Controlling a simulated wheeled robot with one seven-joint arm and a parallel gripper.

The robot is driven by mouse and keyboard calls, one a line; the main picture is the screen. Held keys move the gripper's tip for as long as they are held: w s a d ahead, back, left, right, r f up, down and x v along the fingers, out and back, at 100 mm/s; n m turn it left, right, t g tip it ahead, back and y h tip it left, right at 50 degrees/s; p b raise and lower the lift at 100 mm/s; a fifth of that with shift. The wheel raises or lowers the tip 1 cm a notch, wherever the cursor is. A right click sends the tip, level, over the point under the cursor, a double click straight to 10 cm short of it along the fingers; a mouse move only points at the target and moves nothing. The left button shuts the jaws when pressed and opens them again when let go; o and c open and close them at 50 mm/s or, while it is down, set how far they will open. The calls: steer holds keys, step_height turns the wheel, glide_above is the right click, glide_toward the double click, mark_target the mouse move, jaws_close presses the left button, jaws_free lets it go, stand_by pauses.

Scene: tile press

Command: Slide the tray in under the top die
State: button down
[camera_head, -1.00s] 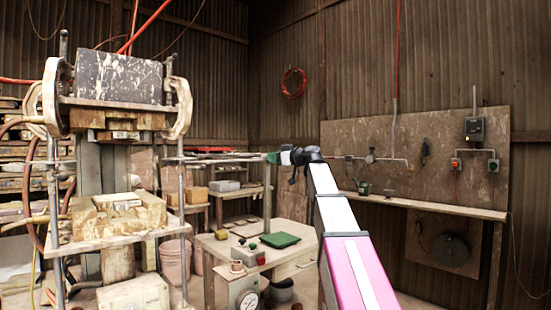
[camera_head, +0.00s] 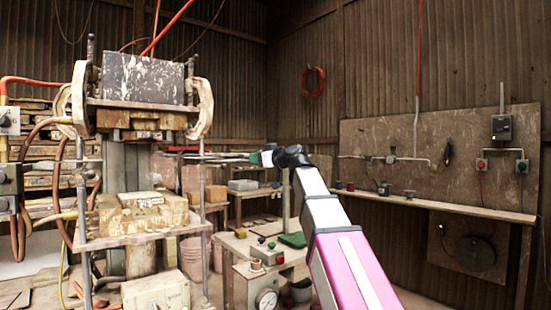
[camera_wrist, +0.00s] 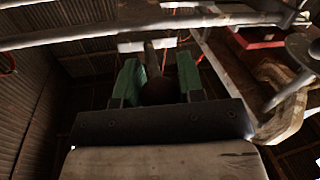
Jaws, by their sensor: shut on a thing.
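The top die (camera_head: 146,119) hangs under the dark scuffed block of the press. A lower yellowish die (camera_head: 142,216) sits on the press table below, with an open gap between them. My gripper (camera_head: 260,158) is right of the press's right post, at about the height of the gap's upper part. In the wrist view, its green fingers (camera_wrist: 158,82) are shut on a dark handle (camera_wrist: 160,90). A pale bar beyond the handle (camera_wrist: 140,45) seems to be the tray's edge. In the head view the tray shows only as thin, edge-on strips left of my gripper (camera_head: 226,158), hard to separate from the background.
The right press post (camera_head: 203,180) stands between my gripper and the dies. A pale curved arm (camera_head: 202,105) bows out above. A workbench (camera_head: 240,243) with a green pad and a control box stands below. A long shelf (camera_head: 440,205) runs along the right wall.

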steer(key=s+a, duration=0.6)
steer(key=a, duration=0.2)
steer(key=shift+s+a, duration=0.25)
steer(key=shift+a, duration=0.15)
steer(key=c, duration=0.8)
jaws_free()
steer(key=shift+o, duration=0.2)
steer(key=w+d, duration=0.9)
steer(key=d, duration=0.3)
steer(key=w+d, duration=0.8)
steer(key=d, duration=0.4)
steer(key=shift+v, duration=2.95)
steer(key=shift+s+a, duration=0.1)
steer(key=shift+a, duration=0.05)
